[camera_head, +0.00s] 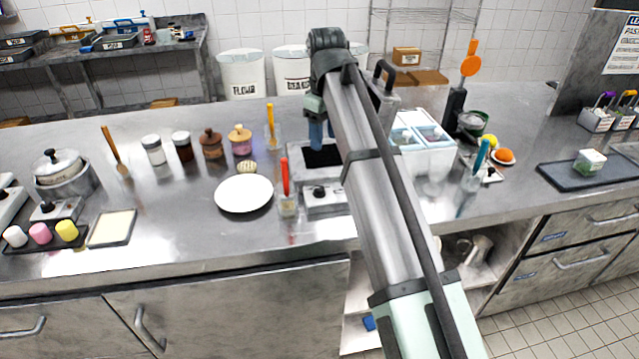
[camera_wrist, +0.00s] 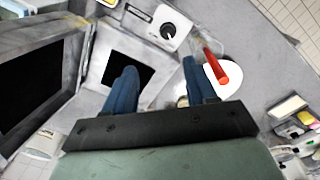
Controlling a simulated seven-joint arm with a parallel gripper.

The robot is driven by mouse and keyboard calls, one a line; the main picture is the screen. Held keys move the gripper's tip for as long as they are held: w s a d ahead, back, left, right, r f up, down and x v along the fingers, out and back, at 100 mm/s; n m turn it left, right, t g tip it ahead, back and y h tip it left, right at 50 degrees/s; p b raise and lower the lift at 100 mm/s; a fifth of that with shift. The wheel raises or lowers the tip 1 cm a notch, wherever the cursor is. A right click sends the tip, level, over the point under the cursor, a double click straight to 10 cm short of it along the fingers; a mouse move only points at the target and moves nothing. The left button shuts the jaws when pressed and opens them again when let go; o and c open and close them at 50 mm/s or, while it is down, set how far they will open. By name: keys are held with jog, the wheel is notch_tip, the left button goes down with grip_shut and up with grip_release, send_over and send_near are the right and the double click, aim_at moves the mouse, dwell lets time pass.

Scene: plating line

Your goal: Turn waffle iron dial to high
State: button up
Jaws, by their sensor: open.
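The waffle iron (camera_head: 296,166) stands open on the steel counter, with a dark plate in its base. Its dial (camera_head: 320,195) is on the light control box at its front. In the wrist view the dial (camera_wrist: 168,31) is a round black knob on a white panel; I cannot read its setting. The raised lid with its dark plate (camera_wrist: 30,85) shows at the left there. My gripper (camera_head: 320,132) is open and empty above the base, farther back than the dial and apart from it. Its two blue fingers (camera_wrist: 158,80) point down.
A red-handled utensil (camera_head: 285,177) stands in a clear holder just left of the dial; its red handle (camera_wrist: 223,73) is near one finger in the wrist view. A white plate (camera_head: 243,193) lies farther left. A white container (camera_head: 425,150) stands at right.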

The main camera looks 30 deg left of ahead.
aim_at(319, 188)
jog(key=shift+n, duration=0.5)
jog(key=f, duration=1)
jog(key=s+f, duration=0.1)
jog(key=f, duration=0.3)
jog(key=shift+s+a+f, duration=0.1)
jog(key=shift+a+f, duration=0.3)
jog(key=shift+c, duration=0.4)
grip_shut()
